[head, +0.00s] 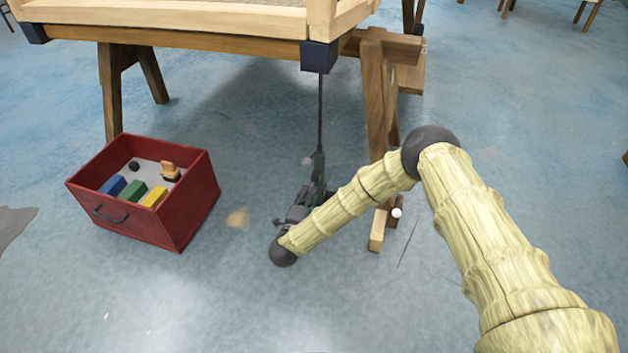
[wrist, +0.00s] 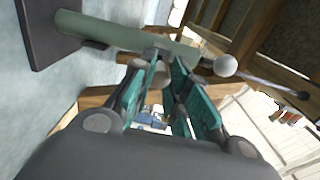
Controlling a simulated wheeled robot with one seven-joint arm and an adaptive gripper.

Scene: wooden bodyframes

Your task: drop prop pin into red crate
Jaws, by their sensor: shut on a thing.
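My gripper (head: 313,180) is low beneath the wooden frame's corner, beside a dark upright prop (head: 320,105). In the wrist view, my gripper (wrist: 175,62) is shut at its tips, next to the prop's green tube (wrist: 110,31). The prop pin shows as a white ball knob (wrist: 225,66) just right of the fingertips; its shank is mostly hidden. The knob also appears small in the head view (head: 307,160). I cannot tell whether the pin is clear of the tube. The red crate (head: 138,230) stands open on the floor at left, apart from my gripper.
The crate holds blue, green and yellow blocks, a dark ball and a wooden piece. A wooden trestle (head: 378,100) stands close right of the prop; the wooden frame (head: 180,28) overhangs above. Blue floor (head: 245,250) is free between crate and gripper.

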